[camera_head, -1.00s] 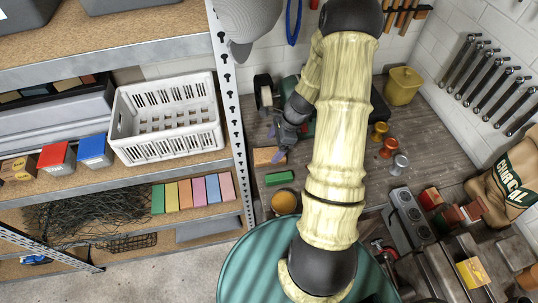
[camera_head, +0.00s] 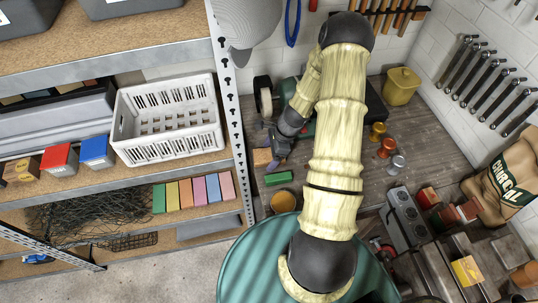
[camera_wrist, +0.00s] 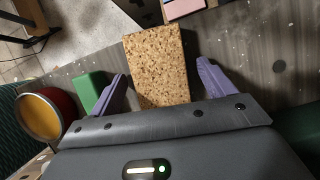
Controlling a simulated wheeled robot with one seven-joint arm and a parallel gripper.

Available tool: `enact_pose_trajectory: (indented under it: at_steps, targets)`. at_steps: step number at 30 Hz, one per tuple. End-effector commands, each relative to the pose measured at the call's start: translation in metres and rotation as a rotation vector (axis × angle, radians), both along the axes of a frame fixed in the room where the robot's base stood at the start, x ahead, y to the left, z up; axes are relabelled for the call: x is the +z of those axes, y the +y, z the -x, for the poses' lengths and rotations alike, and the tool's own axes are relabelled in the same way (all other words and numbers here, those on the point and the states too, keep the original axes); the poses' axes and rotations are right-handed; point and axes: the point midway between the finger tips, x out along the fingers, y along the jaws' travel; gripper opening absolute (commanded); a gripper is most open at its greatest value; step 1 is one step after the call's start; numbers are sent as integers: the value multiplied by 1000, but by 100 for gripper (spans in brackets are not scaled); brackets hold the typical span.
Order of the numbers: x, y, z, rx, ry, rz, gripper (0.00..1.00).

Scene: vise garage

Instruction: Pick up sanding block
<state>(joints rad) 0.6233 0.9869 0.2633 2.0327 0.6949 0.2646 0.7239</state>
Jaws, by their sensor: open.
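The sanding block, which I take to be the speckled cork-brown block (camera_wrist: 156,60), stands out in the wrist view between my two purple fingers. It lies on the grey workbench, and in the head view the block (camera_head: 262,157) is partly hidden by my gripper. My gripper (camera_wrist: 160,72) is open, with one finger on each side of the block and a gap visible at both sides. In the head view my gripper (camera_head: 275,156) is low at the block's right end. Whether the fingers are at block height is hard to tell.
A green block (camera_head: 278,178) and an orange-yellow round container (camera_head: 283,201) are close below on the bench; the green block (camera_wrist: 92,88) is just left of my left finger. The shelf upright (camera_head: 235,130) stands to the left. A bench grinder (camera_head: 264,93) is behind.

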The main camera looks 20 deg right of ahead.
Motion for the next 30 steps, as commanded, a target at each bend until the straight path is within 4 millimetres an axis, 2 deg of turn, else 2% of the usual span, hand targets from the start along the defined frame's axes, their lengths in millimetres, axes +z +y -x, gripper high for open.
enact_pose_trajectory:
  at_steps: [14, 17, 22, 30]
  targets:
    - [0, 0, 0, 0, -1, 0, 82]
    - [0, 0, 0, 0, -1, 0, 66]
    - [0, 0, 0, 0, -1, 0, 34]
    - [1, 0, 0, 0, -1, 0, 34]
